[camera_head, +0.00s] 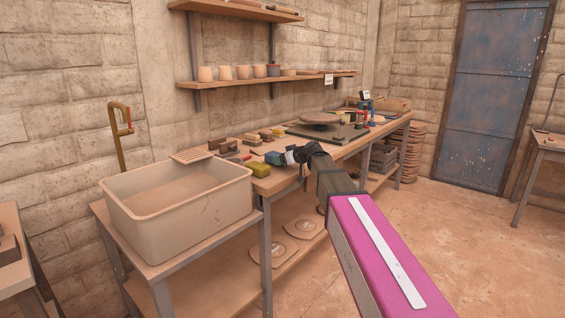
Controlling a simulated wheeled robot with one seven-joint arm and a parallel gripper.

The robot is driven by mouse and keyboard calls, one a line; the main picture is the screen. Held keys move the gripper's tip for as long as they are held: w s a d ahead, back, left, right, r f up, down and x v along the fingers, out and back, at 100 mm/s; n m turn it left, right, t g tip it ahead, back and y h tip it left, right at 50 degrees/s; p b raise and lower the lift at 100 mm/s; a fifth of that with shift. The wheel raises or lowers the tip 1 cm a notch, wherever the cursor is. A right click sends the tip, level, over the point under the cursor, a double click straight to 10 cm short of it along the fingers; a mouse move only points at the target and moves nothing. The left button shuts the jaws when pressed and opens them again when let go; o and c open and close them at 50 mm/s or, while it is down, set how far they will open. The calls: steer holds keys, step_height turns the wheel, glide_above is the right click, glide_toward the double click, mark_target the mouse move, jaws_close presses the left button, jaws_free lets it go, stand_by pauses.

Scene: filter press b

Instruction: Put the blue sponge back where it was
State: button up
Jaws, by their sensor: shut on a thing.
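The blue sponge (273,158) shows as a small blue block at the tip of my gripper (282,158). My gripper is shut on it, over the front left part of the long workbench (345,150). The fingers hide part of the sponge. At this size I cannot tell whether the sponge touches the bench top. A yellow sponge-like block (260,170) lies just left of and in front of the blue sponge, near the bench's front edge.
A large beige basin (180,213) stands on a stand at the left. Several small blocks (262,137) lie behind my gripper. A dark board with a round wheel (320,118) is farther right. Shelves with several cups (226,72) hang above.

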steer(key=shift+f, duration=0.55)
steer(key=shift+f, duration=0.1)
steer(key=o, duration=0.9)
